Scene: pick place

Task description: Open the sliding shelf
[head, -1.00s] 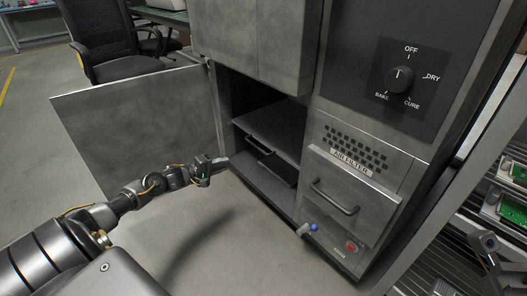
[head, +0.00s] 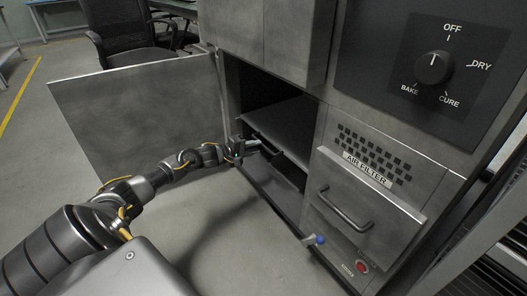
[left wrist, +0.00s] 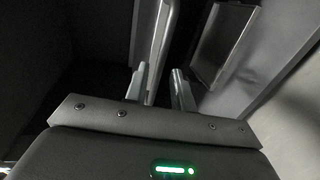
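The sliding shelf (head: 285,117) is a grey plate inside the open lower compartment of the metal cabinet, with a dark handle (head: 272,143) at its front. My left gripper (head: 259,147) reaches in at the compartment opening, right by this handle. In the left wrist view, its two fingers (left wrist: 160,86) are apart, and a pale bar (left wrist: 156,50) runs up from between them. I cannot tell whether the fingers touch the bar. My right gripper is not in view.
The cabinet door (head: 140,112) stands open on the left, behind my left arm. Right of the opening are the air filter drawer (head: 365,200), a blue-tipped lever (head: 317,240) and a dial (head: 433,67). The floor in front is clear.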

